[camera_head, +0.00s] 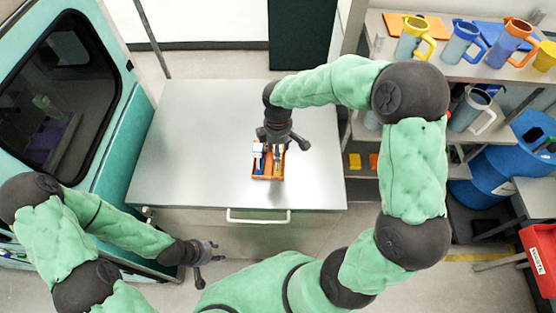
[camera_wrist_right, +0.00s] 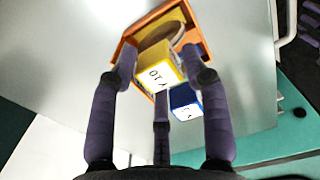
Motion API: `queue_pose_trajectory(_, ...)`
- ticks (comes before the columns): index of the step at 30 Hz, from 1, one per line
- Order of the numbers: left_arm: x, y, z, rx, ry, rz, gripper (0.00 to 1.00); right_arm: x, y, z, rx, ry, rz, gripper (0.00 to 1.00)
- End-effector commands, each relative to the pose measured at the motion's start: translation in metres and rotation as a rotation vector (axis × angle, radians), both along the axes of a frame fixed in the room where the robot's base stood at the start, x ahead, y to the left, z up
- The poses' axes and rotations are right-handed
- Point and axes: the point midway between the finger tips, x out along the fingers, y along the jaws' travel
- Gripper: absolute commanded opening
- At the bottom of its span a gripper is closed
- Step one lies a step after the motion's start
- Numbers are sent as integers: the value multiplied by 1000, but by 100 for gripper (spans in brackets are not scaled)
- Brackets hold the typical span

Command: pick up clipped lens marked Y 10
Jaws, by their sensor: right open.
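The yellow clipped lens marked Y 10 (camera_wrist_right: 157,58) sits in an orange tray (camera_wrist_right: 197,32), its white label facing the camera in the right wrist view. My right gripper (camera_wrist_right: 162,80) is open, its fingers spread around the near end of the yellow lens. I cannot tell whether they touch it. In the head view the right gripper (camera_head: 279,146) is over the tray (camera_head: 268,177) and hides part of it. My left gripper (camera_head: 210,262) is open and empty in front of the table's left side.
A blue piece with a white label (camera_wrist_right: 184,97) is beside the yellow lens. The grey table (camera_head: 190,140) is otherwise clear. A teal-framed machine (camera_head: 125,120) stands at left. A shelf (camera_head: 455,70) with several mugs and a blue barrel (camera_head: 500,180) stand at right.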

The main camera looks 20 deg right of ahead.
Motion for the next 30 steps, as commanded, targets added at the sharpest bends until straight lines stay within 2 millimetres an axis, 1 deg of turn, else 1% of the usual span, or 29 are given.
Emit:
queue_pose_trajectory(1, 0, 0, -1, 0, 0, 0, 40, 0, 0, -7, -1, 0, 0, 47)
queue_pose_trajectory(4, 0, 0, -1, 0, 0, 0, 40, 1, 0, -16, 0, -1, -1, 47)
queue_pose_trajectory(7, 0, 0, -1, 0, 0, 0, 40, 1, 0, -19, 0, -1, -1, 47)
queue_pose_trajectory(12, 0, 0, -1, 0, 0, 0, 40, 1, 0, -18, 0, -2, -1, 47)
queue_pose_trajectory(13, 0, 0, -1, 0, 0, 0, 40, 1, 0, -18, 0, -2, -1, 44)
queue_pose_trajectory(14, 0, 0, -1, 0, 0, 0, 40, 1, 0, -18, 0, -2, -1, 36)
queue_pose_trajectory(15, 0, 0, -1, 0, 0, 0, 40, 1, 0, -18, 0, -2, -1, 24)
queue_pose_trajectory(18, 0, 0, -1, 0, 0, 0, 40, 1, 0, -18, 0, -2, -1, 0)
queue_pose_trajectory(30, 0, 0, -1, 0, 0, 0, 40, 1, 0, -15, 0, -4, -1, 0)
